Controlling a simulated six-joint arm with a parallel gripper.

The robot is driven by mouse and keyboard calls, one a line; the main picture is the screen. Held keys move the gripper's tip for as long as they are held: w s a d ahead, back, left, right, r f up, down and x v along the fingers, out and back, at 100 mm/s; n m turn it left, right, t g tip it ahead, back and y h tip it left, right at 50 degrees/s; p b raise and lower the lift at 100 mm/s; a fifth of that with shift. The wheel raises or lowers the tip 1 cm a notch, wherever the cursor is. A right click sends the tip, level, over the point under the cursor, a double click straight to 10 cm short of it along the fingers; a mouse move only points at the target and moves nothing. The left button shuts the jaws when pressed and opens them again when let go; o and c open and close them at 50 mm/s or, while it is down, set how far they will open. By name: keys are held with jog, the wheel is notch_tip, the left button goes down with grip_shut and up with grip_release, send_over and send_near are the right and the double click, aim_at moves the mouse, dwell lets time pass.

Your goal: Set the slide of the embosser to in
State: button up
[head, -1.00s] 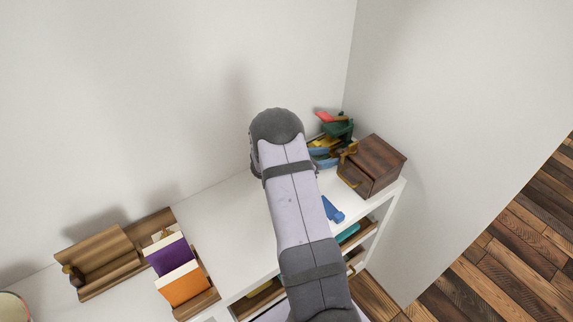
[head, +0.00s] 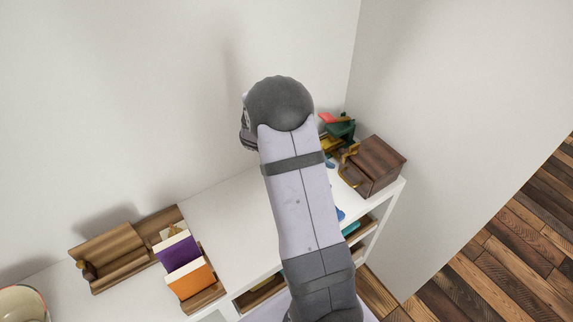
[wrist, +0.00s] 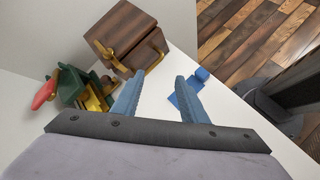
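The embosser is most likely the green device with a red lever (head: 342,131), standing at the back of the white top near the corner. In the wrist view it is at the left (wrist: 74,86), with yellow parts beside the green body. I cannot make out which part is its slide or where the slide stands. My gripper (wrist: 159,78) is open and empty, its two blue fingers apart. The embosser lies left of the fingers in the wrist view. In the head view my arm hides the gripper and part of the embosser's surroundings.
A dark wooden box with a brass handle (head: 374,165) stands right of the embosser, close by. A bright blue object (wrist: 201,77) lies on the white top (head: 220,212) near the right finger. A wooden holder (head: 124,249) and purple and orange cards (head: 178,251) are at the left.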

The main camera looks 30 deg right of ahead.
jog(key=a+r+m+t+y+p, duration=0.2)
jog(key=a+r+m+y+p, duration=0.4)
jog(key=a+m, duration=0.6)
jog(key=shift+a+r+m+y+p, duration=0.4)
jog(key=shift+r+m+y, duration=0.85)
jog(key=shift+r, duration=0.3)
